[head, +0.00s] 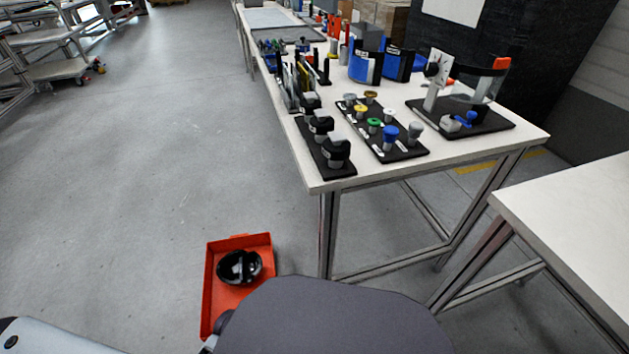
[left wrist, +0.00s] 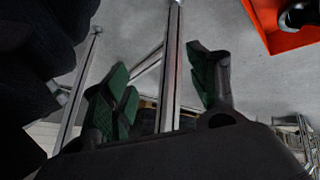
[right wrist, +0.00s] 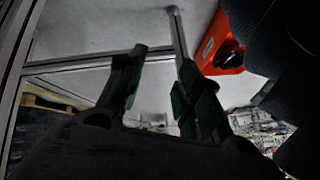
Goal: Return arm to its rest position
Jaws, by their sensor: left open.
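My left gripper (left wrist: 162,88) shows in the left wrist view with its green-padded fingers apart and nothing between them. My right gripper (right wrist: 160,85) shows in the right wrist view, its fingers also apart and empty. Neither gripper shows in the head view; only parts of my own body are at its bottom edge. A black helmet shell (head: 240,267) lies in a red bin (head: 207,300) low in front of me, clear of both grippers. The bin also shows at the top right of the left wrist view (left wrist: 262,28) and in the right wrist view (right wrist: 208,42).
A long white table (head: 460,152) ahead to the right carries a black board with several coloured knobs (head: 408,152), a black stand (head: 490,122) and blue parts (head: 366,66). A second white table (head: 580,215) stands at right. The floor at left is clear up to a cart (head: 60,68).

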